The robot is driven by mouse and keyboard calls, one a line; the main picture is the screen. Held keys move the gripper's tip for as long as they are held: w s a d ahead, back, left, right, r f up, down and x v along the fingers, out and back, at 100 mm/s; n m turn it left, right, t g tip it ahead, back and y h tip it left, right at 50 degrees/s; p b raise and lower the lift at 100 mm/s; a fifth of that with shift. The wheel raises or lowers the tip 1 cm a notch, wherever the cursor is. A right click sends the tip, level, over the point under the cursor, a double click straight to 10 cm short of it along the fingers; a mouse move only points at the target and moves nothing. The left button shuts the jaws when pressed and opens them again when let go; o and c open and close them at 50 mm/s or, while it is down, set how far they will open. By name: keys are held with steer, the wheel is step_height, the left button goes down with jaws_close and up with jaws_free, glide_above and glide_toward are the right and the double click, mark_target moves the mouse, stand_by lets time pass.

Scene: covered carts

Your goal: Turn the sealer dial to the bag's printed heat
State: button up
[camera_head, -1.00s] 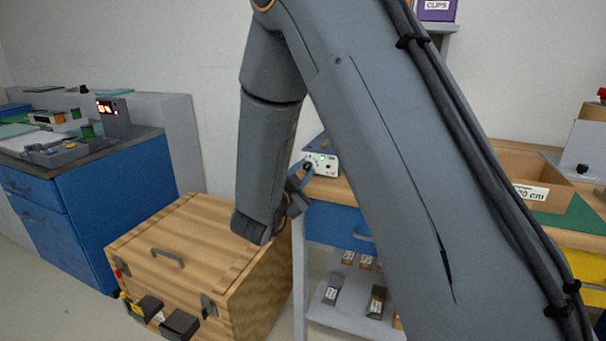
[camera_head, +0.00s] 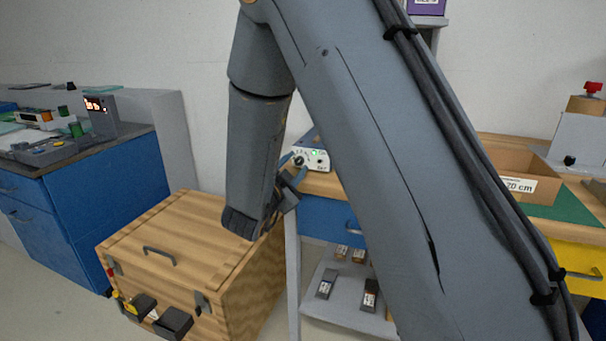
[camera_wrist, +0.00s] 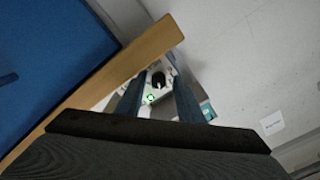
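The sealer (camera_head: 315,160) is a small white-fronted box with a green light. It stands on the wood-topped bench (camera_head: 322,184) behind my arm. Its black dial (camera_wrist: 158,79) shows near the middle of the wrist view, and also in the head view (camera_head: 299,160). My gripper (camera_head: 292,171) is just in front of the sealer's face. In the wrist view its two blue-grey fingers (camera_wrist: 158,92) are spread apart, with the dial seen in the gap between them. I cannot tell whether they touch it. The dial's marks are too small to read. I cannot make out a bag with a printed heat.
A wooden chest (camera_head: 190,262) stands below my forearm. A blue cabinet (camera_head: 95,200) with instruments is at the left. A cardboard box (camera_head: 520,175) marked 20 cm sits on the bench at the right. Small packs (camera_head: 370,295) lie on the lower shelf (camera_head: 335,310).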

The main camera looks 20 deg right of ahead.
steer(key=n+p, duration=0.3)
steer(key=n, duration=0.2)
steer(key=shift+s+d, duration=0.1)
steer(key=shift+d, duration=0.05)
steer(key=n+p, duration=0.2)
steer(key=n, duration=0.5)
steer(key=s+a+r+n+g+y+p, duration=0.1)
steer(key=s+a+g+y+p, duration=0.1)
steer(key=s+a+y+p, duration=0.35)
steer(key=s+d+r+n+g+y+p, duration=0.1)
steer(key=s+r+g+p, duration=0.1)
steer(key=s, duration=0.6)
steer(key=s+d+r+n+g+y+p, duration=0.1)
steer(key=s+d+r+g+y+p, duration=0.1)
steer(key=s, duration=0.7)
steer(key=s+d+r+n+g+y+p, duration=0.1)
steer(key=s+r+g+y+p, duration=0.1)
steer(key=s+g, duration=0.4)
steer(key=s+p, duration=0.1)
steer(key=s, duration=0.2)
steer(key=shift+d+p, duration=0.3)
steer(key=shift+d, duration=0.1)
